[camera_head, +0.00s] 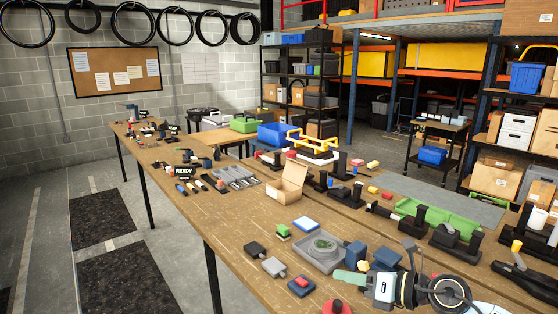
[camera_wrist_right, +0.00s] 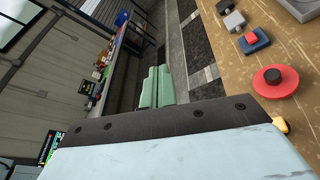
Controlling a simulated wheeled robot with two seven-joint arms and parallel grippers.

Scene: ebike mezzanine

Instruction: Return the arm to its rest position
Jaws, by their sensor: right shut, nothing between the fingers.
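My right gripper (camera_head: 342,275) shows at the bottom right of the head view, over the near part of the long wooden table (camera_head: 178,210). Its mint-green fingers point left. In the right wrist view the fingers (camera_wrist_right: 158,72) are shut together with nothing between them. My right arm runs off toward the bottom right corner. My left gripper is in neither view.
Near the gripper are a red round piece (camera_head: 334,307), a grey tray with a ring (camera_head: 318,249), a red-and-blue block (camera_head: 301,286) and a dark blue block (camera_head: 355,254). An open cardboard box (camera_head: 287,184) stands farther back. Floor is clear left of the table.

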